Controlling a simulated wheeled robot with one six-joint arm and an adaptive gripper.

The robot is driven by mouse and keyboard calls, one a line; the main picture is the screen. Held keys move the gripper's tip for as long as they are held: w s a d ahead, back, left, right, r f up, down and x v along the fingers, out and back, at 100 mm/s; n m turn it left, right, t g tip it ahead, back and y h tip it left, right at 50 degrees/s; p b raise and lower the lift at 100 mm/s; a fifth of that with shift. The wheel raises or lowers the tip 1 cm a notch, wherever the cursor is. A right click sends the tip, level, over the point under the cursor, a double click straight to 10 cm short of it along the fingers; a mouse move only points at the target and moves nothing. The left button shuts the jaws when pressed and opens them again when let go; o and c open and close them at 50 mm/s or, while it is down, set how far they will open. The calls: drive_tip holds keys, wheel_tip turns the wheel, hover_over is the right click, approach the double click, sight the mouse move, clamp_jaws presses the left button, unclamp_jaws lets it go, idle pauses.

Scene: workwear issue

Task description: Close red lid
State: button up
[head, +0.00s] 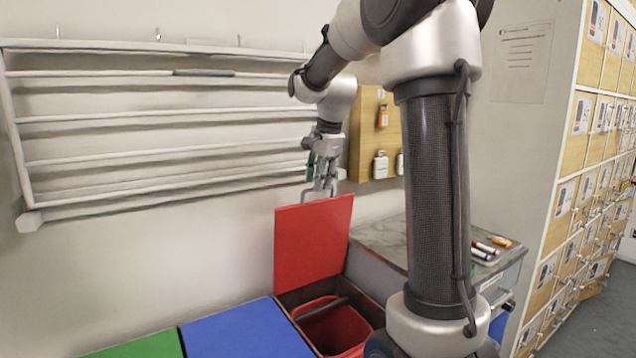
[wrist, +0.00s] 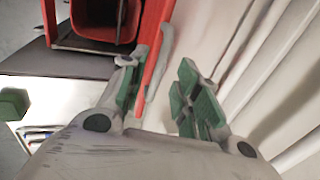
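The red lid (head: 308,240) stands raised, nearly upright, at the back of a bin with a red inner bucket (head: 335,325). My gripper (head: 322,182) is at the lid's top edge, pointing down. In the wrist view the lid (wrist: 157,35) shows nearly edge-on, with a grey bar, perhaps its handle, along its side. The fingers of my gripper (wrist: 163,98) have green pads and stand apart. The lid's edge reaches in near the left finger; a gap shows before the right finger. Whether a finger touches the lid, I cannot tell.
A blue lid (head: 245,332) and a green lid (head: 140,346) lie flat to the left. A grey-topped cabinet (head: 375,232) with markers stands right of the bin. A white wall rack (head: 150,125) is behind. Wooden lockers (head: 590,160) stand at the right.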

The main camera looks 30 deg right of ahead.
drive_tip(key=shift+w+f, duration=0.2)
drive_tip(key=shift+f, duration=0.5)
clamp_jaws()
